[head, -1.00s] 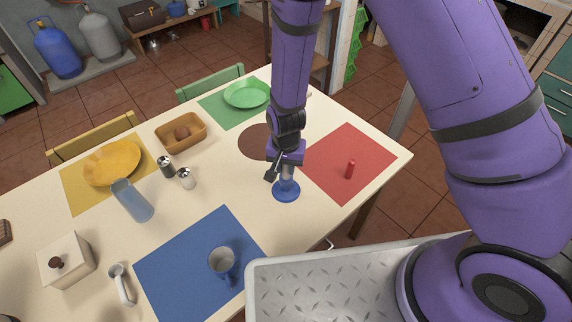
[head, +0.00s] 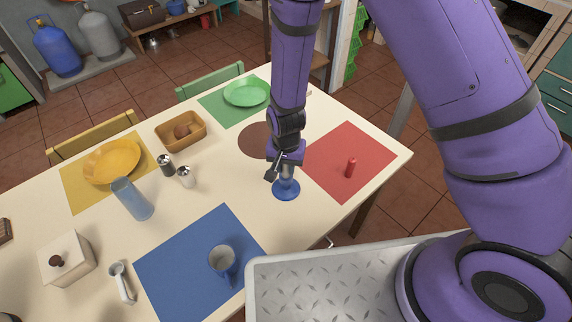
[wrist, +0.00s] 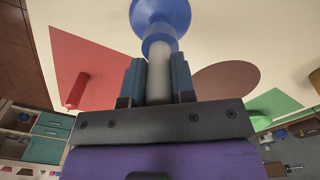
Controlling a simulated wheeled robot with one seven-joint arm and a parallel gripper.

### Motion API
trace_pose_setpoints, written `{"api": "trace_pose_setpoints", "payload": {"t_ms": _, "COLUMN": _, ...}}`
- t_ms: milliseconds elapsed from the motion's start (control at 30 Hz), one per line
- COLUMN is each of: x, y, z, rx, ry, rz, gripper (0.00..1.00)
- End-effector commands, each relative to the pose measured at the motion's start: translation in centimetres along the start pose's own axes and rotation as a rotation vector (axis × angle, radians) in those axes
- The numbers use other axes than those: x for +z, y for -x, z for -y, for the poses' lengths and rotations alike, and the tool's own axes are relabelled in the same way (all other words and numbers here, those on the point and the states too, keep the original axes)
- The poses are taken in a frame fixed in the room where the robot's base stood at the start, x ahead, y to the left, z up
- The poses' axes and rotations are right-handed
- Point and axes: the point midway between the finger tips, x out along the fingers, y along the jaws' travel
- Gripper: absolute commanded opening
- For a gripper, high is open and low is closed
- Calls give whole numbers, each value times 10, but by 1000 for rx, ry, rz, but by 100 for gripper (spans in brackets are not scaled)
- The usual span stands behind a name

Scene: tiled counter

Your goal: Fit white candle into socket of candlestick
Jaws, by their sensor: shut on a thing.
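The blue candlestick (head: 286,191) stands upright on the table, left of the red mat. My gripper (head: 285,170) is right above it, pointing down. In the wrist view, my gripper (wrist: 158,78) is shut on the white candle (wrist: 159,82), with one finger on each side. The candle's far end meets the cup of the blue candlestick (wrist: 160,40) and is hidden by its rim. I cannot tell how deep the candle sits in the socket. The candle looks in line with the candlestick.
A small red cylinder (head: 351,167) stands on the red mat (head: 372,150) to the right. A blue mug (head: 222,262) stands on the blue mat (head: 190,268) at front left. Salt and pepper shakers (head: 186,177) stand to the left. The table around the candlestick is clear.

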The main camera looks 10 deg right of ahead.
Motion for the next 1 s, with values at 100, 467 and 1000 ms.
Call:
{"api": "trace_pose_setpoints", "payload": {"t_ms": 100, "x": 0, "y": 0, "z": 0, "rx": 0, "ry": 0, "rz": 0, "gripper": 2}}
{"api": "trace_pose_setpoints", "payload": {"t_ms": 467, "x": 0, "y": -5, "z": 0, "rx": 0, "ry": 0, "rz": 0, "gripper": 2}}
{"api": "trace_pose_setpoints", "payload": {"t_ms": 1000, "x": 0, "y": -7, "z": 0, "rx": 0, "ry": 0, "rz": 0, "gripper": 2}}
